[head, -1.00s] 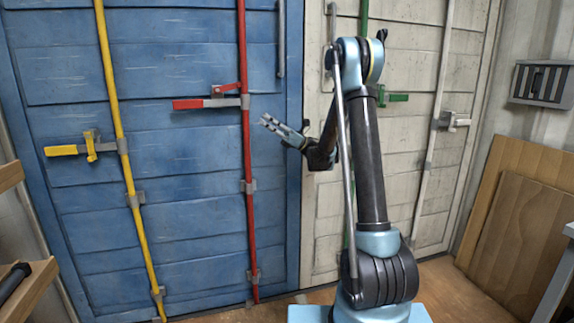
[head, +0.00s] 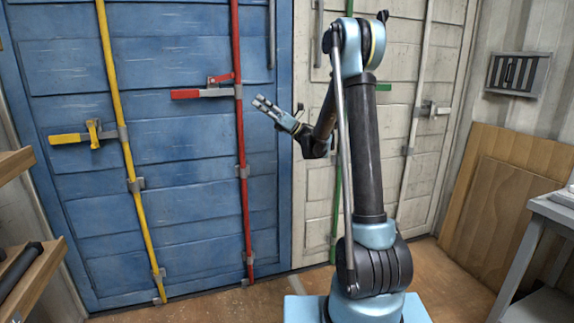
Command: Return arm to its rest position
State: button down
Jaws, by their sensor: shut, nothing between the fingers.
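My gripper (head: 262,102) shows in the head view in front of the right part of the blue container door (head: 190,215). It points up and to the left, and its fingers are shut and empty. My arm stands upright in the middle of the view, with its elbow at the top and its forelink folded down to the left behind the upper link. The gripper appears apart from the red handle (head: 198,93) and the red bar (head: 242,200), a little to their right.
A yellow bar (head: 132,190) with a yellow handle (head: 68,138) is on the blue door. The white door (head: 400,140) with green and white bars stands behind my arm. Wooden shelves (head: 30,280) are at left, a grey table (head: 545,210) and leaning boards (head: 505,200) at right.

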jog(key=w+d+r+m+t+h, duration=0.3)
jog(key=d+m+t+h, duration=0.2)
jog(key=m+t, duration=0.65)
jog(key=w+d+r+m+t+h, duration=0.35)
jog(key=d+m+t+h, duration=0.2)
jog(key=m+t, duration=0.6)
jog(key=s+d+f+m+g+h, duration=0.25)
jog(key=d+f+m+h, duration=0.25)
jog(key=d+m+h, duration=0.3)
jog(key=s+d+f+m+g+h, duration=0.1)
jog(key=s+d+f+m+h, duration=0.2)
jog(key=d+f+m+h, duration=0.5)
jog(key=s+d+f+m+g, duration=0.2)
jog(key=s+f+m+g, duration=0.25)
jog(key=s+f, duration=0.35)
jog(key=s+d+f+m+g, duration=0.25)
jog(key=s+f+m, duration=0.35)
jog(key=s, duration=0.4)
jog(key=s+a+f+m+g, duration=0.1)
jog(key=s+f+g, duration=0.3)
jog(key=s, duration=0.6)
jog(key=s+a+f+m+g+y, duration=0.1)
jog(key=s+f+m+g, duration=0.1)
jog(key=s+f, duration=0.6)
jog(key=s+g, duration=0.1)
jog(key=s, duration=0.1)
jog(key=shift+s+g, duration=0.35)
jog(key=shift+f, duration=0.1)
